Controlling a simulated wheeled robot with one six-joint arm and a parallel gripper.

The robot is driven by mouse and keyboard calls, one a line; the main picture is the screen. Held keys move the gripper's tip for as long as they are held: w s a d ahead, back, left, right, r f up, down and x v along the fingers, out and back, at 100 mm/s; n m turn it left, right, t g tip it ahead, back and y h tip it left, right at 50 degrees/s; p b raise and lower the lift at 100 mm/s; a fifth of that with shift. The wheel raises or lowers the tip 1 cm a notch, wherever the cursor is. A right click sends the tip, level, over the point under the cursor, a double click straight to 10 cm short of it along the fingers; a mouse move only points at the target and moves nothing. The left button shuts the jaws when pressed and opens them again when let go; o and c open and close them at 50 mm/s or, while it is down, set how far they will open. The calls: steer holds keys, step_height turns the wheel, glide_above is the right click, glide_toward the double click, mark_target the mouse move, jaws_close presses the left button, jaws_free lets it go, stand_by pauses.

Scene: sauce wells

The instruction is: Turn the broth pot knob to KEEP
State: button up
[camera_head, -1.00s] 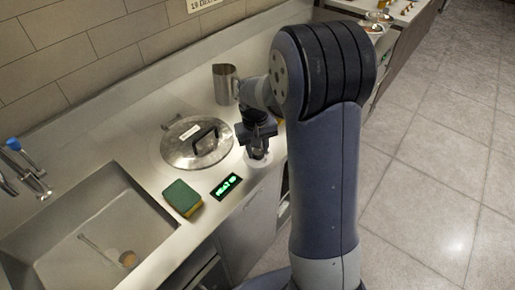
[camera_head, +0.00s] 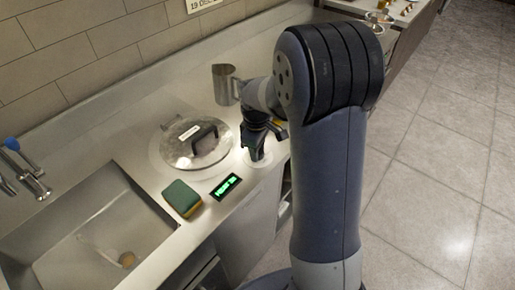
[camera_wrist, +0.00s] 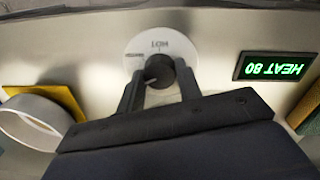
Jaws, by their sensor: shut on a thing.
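The black knob (camera_wrist: 160,70) sits on a round white dial plate (camera_wrist: 138,47) with small printed labels, seen upside down in the wrist view. My gripper (camera_wrist: 160,80) is shut on the knob, one finger on each side. In the head view my gripper (camera_head: 255,152) is down at the white dial plate (camera_head: 263,165) and hides the knob. A green-lit display (camera_wrist: 275,67) beside the dial reads HEAT 80, upside down. The display (camera_head: 226,186) also shows in the head view. The knob's pointer is not clear to me.
A lidded round well (camera_head: 180,158) lies left of my gripper, with a metal pitcher (camera_head: 223,84) behind. A green and yellow sponge (camera_head: 182,199) lies by the sink (camera_head: 125,205). In the wrist view a white ring-shaped thing (camera_wrist: 22,128) and a yellow piece (camera_wrist: 60,95) are at left.

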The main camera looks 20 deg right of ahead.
steer(key=shift+n, duration=0.4)
steer(key=o, duration=1)
steer(key=shift+c, duration=0.2)
steer(key=shift+r, duration=0.15)
step_height(320, 180, up, 11)
steer(key=shift+s+a+f, duration=0.2)
steer(key=shift+s, duration=0.05)
